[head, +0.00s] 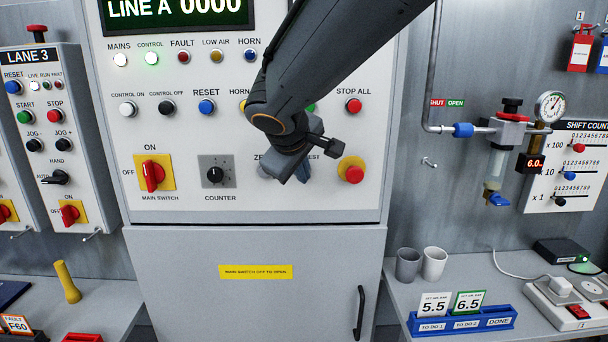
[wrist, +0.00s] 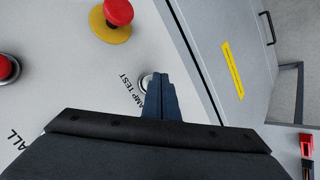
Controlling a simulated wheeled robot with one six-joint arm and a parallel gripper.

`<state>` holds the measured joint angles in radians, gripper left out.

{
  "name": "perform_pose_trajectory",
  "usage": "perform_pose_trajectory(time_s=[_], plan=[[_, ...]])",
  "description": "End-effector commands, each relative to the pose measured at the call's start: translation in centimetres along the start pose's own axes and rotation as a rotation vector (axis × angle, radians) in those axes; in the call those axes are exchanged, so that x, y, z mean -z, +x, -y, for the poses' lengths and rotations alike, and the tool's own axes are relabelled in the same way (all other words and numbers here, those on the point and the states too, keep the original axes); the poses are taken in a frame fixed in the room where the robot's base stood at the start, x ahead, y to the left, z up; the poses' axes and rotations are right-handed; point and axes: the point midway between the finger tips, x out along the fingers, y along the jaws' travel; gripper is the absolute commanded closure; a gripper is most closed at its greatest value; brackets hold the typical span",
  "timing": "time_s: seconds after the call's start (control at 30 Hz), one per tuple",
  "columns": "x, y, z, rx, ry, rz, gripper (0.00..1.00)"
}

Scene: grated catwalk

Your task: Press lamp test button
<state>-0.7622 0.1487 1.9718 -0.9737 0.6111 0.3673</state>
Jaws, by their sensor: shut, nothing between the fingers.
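The lamp test button (wrist: 145,82) shows in the wrist view as a pale round button with a metal-looking rim, beside the partly covered label "LAMP TEST" (wrist: 128,92). My gripper's fingers cover much of it. My gripper (wrist: 158,80) is shut and empty, its tips over or right at the button. I cannot tell whether they touch it. In the head view my gripper (head: 303,178) is in front of the panel's lower right part, and the button is hidden behind it. Only the end of its label (head: 313,158) shows there.
A red mushroom button on yellow (head: 354,173) sits just right of my gripper. The red STOP ALL button (head: 352,106) is above it. The counter knob (head: 215,175) and red main switch (head: 152,175) lie left. A cabinet door (head: 255,300) is below.

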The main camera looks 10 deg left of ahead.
Motion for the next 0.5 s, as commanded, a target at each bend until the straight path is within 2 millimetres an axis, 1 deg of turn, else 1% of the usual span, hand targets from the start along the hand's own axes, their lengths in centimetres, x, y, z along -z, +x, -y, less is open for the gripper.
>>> perform_pose_trajectory(time_s=[0.23, 0.5], plan=[[-0.67, -0.82, 0.68, 0.000, 0.001, -0.001, 1.00], [-0.74, -0.97, 0.71, 0.000, 0.001, 0.000, 1.00]])
